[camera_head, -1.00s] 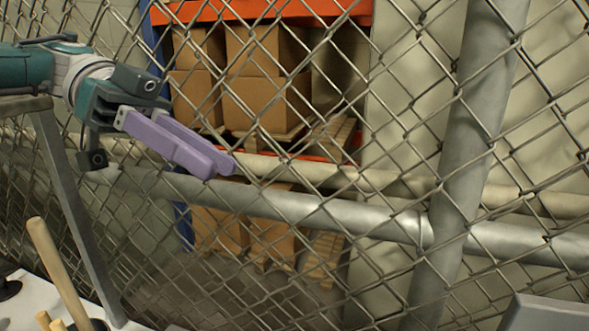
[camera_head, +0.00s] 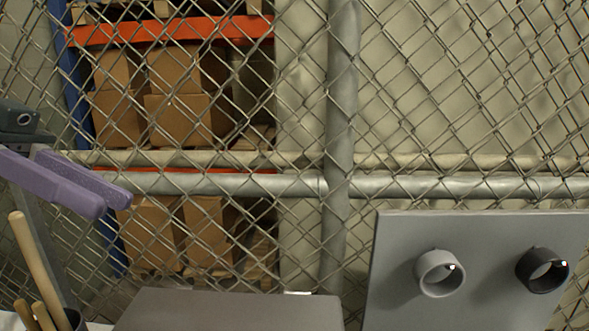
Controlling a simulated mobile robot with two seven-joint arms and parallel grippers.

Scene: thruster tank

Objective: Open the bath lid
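A flat dark grey top (camera_head: 230,310) shows at the bottom middle, cut off by the lower edge; it may be the bath lid, but I cannot tell for sure. No handle shows on it. My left gripper (camera_head: 112,204) is at the left edge, with two purple fingers pointing right and down. The fingers are slightly apart, with nothing seen between them. It is up and to the left of the grey top, apart from it. My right gripper is out of view.
A grey upright panel (camera_head: 400,285) with a light grey ring (camera_head: 440,273) and a black ring (camera_head: 542,270) stands at right. Wooden handles (camera_head: 36,265) stand in a dark holder at lower left. A wire fence with metal pipes (camera_head: 230,184) is behind; boxes (camera_head: 178,118) sit on shelving beyond.

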